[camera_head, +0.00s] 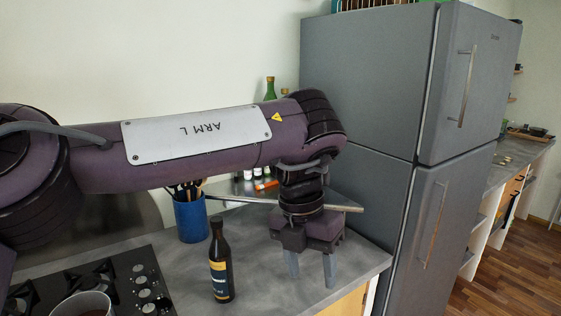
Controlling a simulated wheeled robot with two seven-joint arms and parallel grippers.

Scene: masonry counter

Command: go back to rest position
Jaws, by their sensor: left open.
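My left arm comes in from the left and reaches across the counter (262,268). My left gripper (312,284) points down over the counter's right part, near the fridge. Its two grey fingers are apart, with nothing seen between them. A dark brown bottle with a yellow and dark label (220,270) stands upright on the counter, to the left of the gripper and apart from it. My right gripper is not in view.
A grey fridge (385,120) stands right of the counter. A blue utensil holder (190,220) stands behind the bottle. A stove with knobs (120,285) and a pot (82,304) are at lower left. A green bottle (270,88) shows behind my arm. Wooden floor (510,275) is at right.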

